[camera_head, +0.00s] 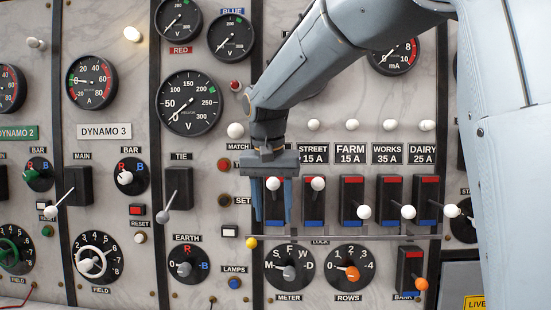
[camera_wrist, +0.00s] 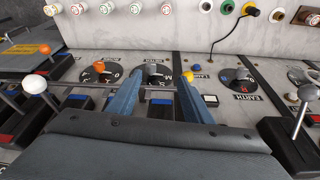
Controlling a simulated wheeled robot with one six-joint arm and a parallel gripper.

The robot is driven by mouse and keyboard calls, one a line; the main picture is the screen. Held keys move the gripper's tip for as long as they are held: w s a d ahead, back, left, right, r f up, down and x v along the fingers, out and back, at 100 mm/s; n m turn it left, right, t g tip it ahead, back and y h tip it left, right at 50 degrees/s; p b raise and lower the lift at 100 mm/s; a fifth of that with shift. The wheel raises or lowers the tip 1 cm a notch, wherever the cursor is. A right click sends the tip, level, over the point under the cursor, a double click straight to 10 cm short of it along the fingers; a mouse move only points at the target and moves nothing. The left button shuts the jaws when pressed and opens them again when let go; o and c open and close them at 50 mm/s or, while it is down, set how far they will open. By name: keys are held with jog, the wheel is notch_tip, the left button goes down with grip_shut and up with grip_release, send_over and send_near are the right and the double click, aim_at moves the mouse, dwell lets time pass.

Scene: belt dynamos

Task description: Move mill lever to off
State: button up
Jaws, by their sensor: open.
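The lever left of the STREET lever has a white knob (camera_head: 272,183), raised near the red top of its black block. Its label is hidden behind my gripper, so I cannot read whether it says mill. My gripper (camera_head: 272,216) is open and points down, with one finger on each side of this lever in the head view. I cannot tell whether the fingers touch it. In the wrist view the open fingers (camera_wrist: 158,100) frame the block's blue lower end (camera_wrist: 161,101), and the knob is hidden.
The STREET lever (camera_head: 318,183) is also up, close to the right. The FARM (camera_head: 364,212), WORKS (camera_head: 408,212) and DAIRY (camera_head: 452,211) levers are down. A horizontal lock bar (camera_head: 340,237) with a yellow knob (camera_head: 251,243) runs below. The TIE lever (camera_head: 163,216) stands left.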

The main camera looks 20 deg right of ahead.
aim_at(274, 183)
notch_tip(274, 183, up, 12)
jog(key=w+r+m+p, duration=0.1)
jog(key=m+p, duration=0.1)
jog(key=shift+t, duration=0.4)
jog(key=shift+p+x, duration=1.35)
jog(key=shift+x, duration=2.7)
grip_shut()
